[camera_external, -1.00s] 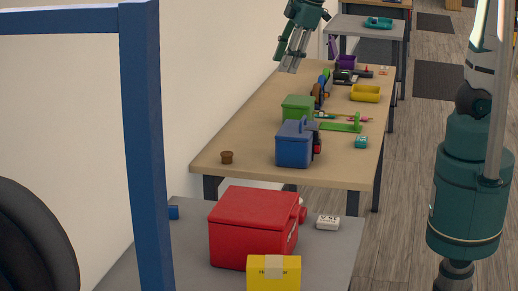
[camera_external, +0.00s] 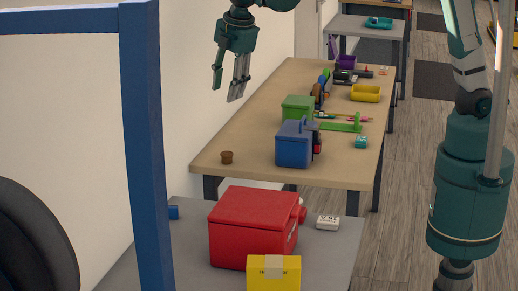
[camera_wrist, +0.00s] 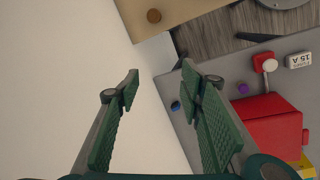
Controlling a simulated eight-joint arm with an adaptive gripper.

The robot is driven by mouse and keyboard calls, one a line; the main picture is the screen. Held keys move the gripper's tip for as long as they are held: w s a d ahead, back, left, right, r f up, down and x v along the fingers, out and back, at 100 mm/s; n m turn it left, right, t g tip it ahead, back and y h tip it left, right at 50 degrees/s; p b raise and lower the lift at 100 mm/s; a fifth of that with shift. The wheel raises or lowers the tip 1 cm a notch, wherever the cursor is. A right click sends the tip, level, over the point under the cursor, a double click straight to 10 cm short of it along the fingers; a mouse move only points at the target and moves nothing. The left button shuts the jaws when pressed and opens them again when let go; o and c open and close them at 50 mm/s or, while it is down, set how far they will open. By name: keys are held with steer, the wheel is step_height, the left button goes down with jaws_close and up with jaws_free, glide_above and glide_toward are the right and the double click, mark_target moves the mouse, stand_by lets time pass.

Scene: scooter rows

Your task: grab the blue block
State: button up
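The small blue block (camera_external: 174,212) lies on the near grey table, just right of the blue post, which may hide part of it. A small blue thing, which looks like this block (camera_wrist: 176,106), shows near the table's edge in the wrist view, close to my right finger. My gripper (camera_external: 227,88) hangs fingers down in the air, above and behind the block in the outside view. In the wrist view my gripper (camera_wrist: 161,85) has its two fingers well apart with nothing between them.
A red box (camera_external: 250,225), a yellow box (camera_external: 273,272) and a white block (camera_external: 327,222) stand on the grey table. A purple thing (camera_wrist: 243,88) lies near the red box. A brown cup (camera_external: 227,157) and a blue toolbox (camera_external: 294,147) are on the wooden table (camera_external: 240,130).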

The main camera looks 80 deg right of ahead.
steer(key=w+a+f+n+h, duration=0.1)
steer(key=w+a+f+n, duration=0.1)
steer(key=w+a+f, duration=0.3)
steer(key=w+a+f+n, duration=0.1)
steer(key=w+a+f, duration=0.1)
steer(key=a+f, duration=0.3)
steer(key=n+g+h, duration=0.1)
steer(key=n+h, duration=0.1)
steer(key=n, duration=0.2)
glide_toward(172, 208)
steer(key=shift+x, duration=0.85)
steer(key=shift+x, duration=1.3)
steer(key=shift+d+f, duration=0.1)
steer(key=shift+b+x, duration=0.35)
steer(key=shift+x, duration=2.15)
steer(key=c, duration=0.9)
